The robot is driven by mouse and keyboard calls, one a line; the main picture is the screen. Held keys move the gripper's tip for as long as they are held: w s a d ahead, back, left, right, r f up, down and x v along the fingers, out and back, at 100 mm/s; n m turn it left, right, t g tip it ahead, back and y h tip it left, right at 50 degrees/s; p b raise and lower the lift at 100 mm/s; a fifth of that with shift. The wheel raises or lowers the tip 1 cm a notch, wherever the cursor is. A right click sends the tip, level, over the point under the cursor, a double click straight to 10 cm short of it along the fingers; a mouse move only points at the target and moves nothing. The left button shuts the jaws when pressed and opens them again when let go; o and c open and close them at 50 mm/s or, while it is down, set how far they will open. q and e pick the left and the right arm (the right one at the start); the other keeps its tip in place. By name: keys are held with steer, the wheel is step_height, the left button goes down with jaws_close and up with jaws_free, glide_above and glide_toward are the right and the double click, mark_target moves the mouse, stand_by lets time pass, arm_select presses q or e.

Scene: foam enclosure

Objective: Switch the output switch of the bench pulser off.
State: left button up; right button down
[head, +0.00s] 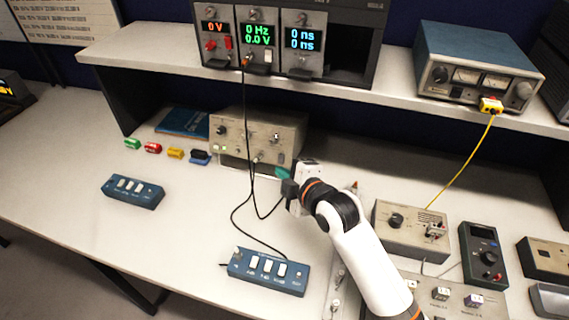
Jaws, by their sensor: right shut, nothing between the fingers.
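A beige box with knobs and small switches on its front (285,131) stands under the shelf at the back of the bench; it looks like the bench pulser, but I cannot read its label. A black cable runs to its lower front. My right gripper (283,175) is shut and empty, just in front of the lower right of this box, with a small gap or light contact that I cannot tell apart. The gripper and wrist hide the area around the box's lower right corner. The output switch's position is too small to tell. My left gripper is out of view.
Blue switch boxes (133,192) (268,271) lie on the bench. Coloured connectors (176,153) lie left of the beige box. The shelf (150,46) carries a display rack (262,77) and a blue meter unit (478,66). More instruments (410,232) crowd the right.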

mark_target(278, 160)
steer(key=w, duration=0.1)
steer(key=w+f, duration=0.1)
steer(key=w, duration=0.1)
steer(key=w+f+p, duration=0.1)
steer(key=w, duration=0.1)
steer(key=shift+d+f, duration=0.1)
steer(key=shift+f, duration=0.15)
steer(key=shift+w+d+f+b, duration=0.15)
steer(key=shift+f+b, duration=0.4)
steer(key=shift+b, duration=0.3)
steer(key=shift+r+p, duration=0.35)
steer(key=shift+r, duration=0.15)
